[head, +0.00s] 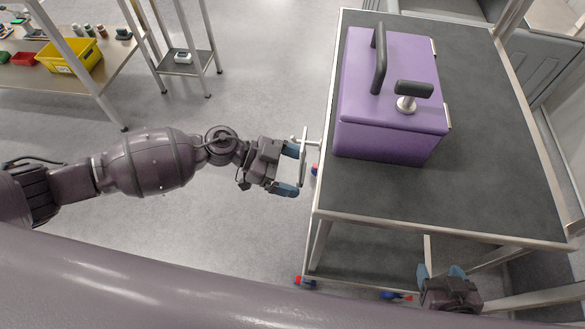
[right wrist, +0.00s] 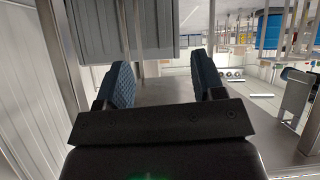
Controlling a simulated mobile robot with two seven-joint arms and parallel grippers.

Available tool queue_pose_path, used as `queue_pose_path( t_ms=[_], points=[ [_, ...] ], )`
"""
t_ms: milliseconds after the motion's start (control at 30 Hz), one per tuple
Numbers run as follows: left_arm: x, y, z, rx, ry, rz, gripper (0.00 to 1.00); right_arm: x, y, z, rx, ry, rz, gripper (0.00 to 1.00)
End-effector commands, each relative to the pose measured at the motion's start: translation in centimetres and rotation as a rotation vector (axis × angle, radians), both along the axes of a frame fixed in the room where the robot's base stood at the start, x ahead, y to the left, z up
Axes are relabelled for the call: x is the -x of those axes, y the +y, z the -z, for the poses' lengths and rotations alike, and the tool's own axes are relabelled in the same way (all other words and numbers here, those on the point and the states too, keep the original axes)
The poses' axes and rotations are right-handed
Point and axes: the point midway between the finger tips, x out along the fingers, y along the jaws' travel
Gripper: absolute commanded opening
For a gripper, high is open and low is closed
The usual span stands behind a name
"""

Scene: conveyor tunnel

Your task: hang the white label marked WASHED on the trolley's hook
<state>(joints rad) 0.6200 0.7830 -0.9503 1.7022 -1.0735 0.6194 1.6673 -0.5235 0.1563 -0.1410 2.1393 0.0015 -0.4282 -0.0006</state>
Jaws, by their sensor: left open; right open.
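The trolley (head: 390,200) with a dark grey top and pale metal rim stands at the right in the head view. Its pale hook (head: 310,142) sticks out from the left edge. A thin white piece, seemingly the label (head: 303,165) seen nearly edge-on, is at the hook; the word on it cannot be read. My left gripper (head: 291,170) is open just left of it, blue fingertips above and below it in the picture. I cannot tell whether the label hangs on the hook. My right gripper (head: 442,272) is open and empty by the trolley's near edge; its fingers show in the right wrist view (right wrist: 163,82).
A purple case (head: 385,110) with black handles stands on the trolley's far half; the near half is bare. A workbench (head: 100,80) with a yellow bin (head: 75,55) and a small stand (head: 188,62) are at upper left. The floor between is clear.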

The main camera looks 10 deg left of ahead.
Motion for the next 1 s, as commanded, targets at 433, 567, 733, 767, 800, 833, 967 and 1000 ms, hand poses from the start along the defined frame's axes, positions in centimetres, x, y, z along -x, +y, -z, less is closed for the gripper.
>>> queue_pose_path(
  t_ms=[433, 567, 733, 767, 800, 833, 967, 1000],
  points=[
    [0.0, 6.4, -2.5, -0.003, -0.002, -0.002, 0.92, 1.9, 0.2, 1.3, -0.009, 0.047, 0.011, 0.62],
    [0.0, 8.2, -3.2, -0.002, -0.002, -0.002, 0.92, 1.6, 0.3, 1.0, -0.011, 0.037, 0.012, 0.62],
    [0.1, 9.7, -3.7, -0.001, 0.000, -0.001, 0.92, 1.4, 0.3, 0.8, -0.012, 0.032, 0.012, 0.62],
    [0.1, 9.8, -3.7, -0.001, 0.000, -0.001, 0.92, 1.4, 0.3, 0.8, -0.012, 0.032, 0.012, 0.62],
    [0.1, 10.0, -3.8, 0.000, 0.000, -0.001, 0.92, 1.4, 0.3, 0.8, -0.012, 0.032, 0.012, 0.62],
    [0.1, 10.0, -3.8, 0.000, 0.000, -0.001, 0.92, 1.5, 0.3, 0.8, -0.011, 0.032, 0.013, 0.62],
    [0.1, 10.1, -3.8, 0.000, 0.000, 0.000, 0.92, 1.5, 0.2, 1.0, -0.009, 0.036, 0.012, 0.62],
    [0.1, 10.1, -3.8, 0.000, 0.000, 0.000, 0.92, 1.5, 0.2, 1.0, -0.009, 0.037, 0.013, 0.62]
  ],
)
